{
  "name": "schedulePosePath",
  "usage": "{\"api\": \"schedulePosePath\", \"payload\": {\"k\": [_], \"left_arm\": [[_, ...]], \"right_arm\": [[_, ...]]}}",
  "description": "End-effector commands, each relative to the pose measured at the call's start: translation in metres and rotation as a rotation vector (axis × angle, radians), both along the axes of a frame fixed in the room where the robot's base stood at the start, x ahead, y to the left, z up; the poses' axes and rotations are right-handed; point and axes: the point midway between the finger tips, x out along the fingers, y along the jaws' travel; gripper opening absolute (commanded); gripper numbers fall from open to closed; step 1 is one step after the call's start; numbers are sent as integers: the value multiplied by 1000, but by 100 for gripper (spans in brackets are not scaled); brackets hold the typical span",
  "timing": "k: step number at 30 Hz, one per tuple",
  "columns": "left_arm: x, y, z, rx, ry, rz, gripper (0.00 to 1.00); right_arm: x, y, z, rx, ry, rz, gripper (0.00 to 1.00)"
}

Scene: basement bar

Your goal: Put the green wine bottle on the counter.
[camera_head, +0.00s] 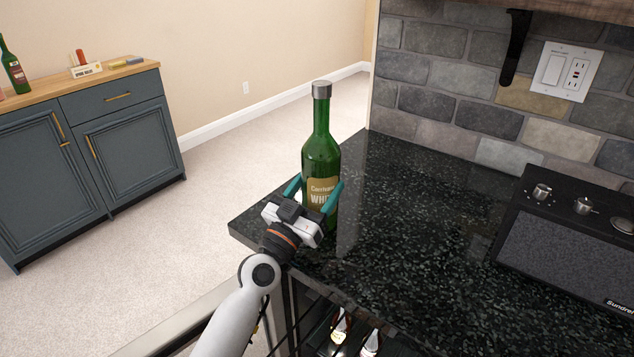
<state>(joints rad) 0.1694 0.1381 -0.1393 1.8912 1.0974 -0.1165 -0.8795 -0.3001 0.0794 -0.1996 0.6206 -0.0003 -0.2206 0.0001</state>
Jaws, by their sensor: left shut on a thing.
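My right gripper is not in view.
A black speaker-like box (570,240) with knobs stands on the counter at the right. Bottles (341,330) show below the counter. A blue cabinet (90,150) at the left holds another green bottle (13,68). The counter's middle is clear.

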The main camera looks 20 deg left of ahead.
Motion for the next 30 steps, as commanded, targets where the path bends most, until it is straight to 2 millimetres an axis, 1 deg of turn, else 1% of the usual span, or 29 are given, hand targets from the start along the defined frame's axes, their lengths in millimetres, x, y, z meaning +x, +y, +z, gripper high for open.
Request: {"api": "schedulePosePath", "payload": {"k": [1, 5, 9, 10, 13, 20, 24, 26, 29, 30], "left_arm": [[0, 0, 5, -2, -10, 1, 5], [-1, 0, 5, -2, -10, 1, 5], [-1, 0, 1, -3, -8, 1, 5], [0, 0, -2, -1, -1, 0, 71], [0, 0, -2, -1, 0, 0, 88], [0, 0, -1, -1, 0, 0, 88], [-1, 0, 2, 0, 0, 0, 88], [-7, 2, -4, 1, 1, 0, 88], [-23, 7, -12, 4, 2, 0, 88], [-31, 9, -15, 4, 2, -1, 88]], "right_arm": [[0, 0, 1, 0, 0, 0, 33], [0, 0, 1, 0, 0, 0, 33], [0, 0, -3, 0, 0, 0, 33], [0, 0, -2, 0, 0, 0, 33], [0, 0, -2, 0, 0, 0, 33], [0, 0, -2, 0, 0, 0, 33], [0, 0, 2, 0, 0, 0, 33], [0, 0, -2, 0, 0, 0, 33], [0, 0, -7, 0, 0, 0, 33], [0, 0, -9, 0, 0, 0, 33]]}}
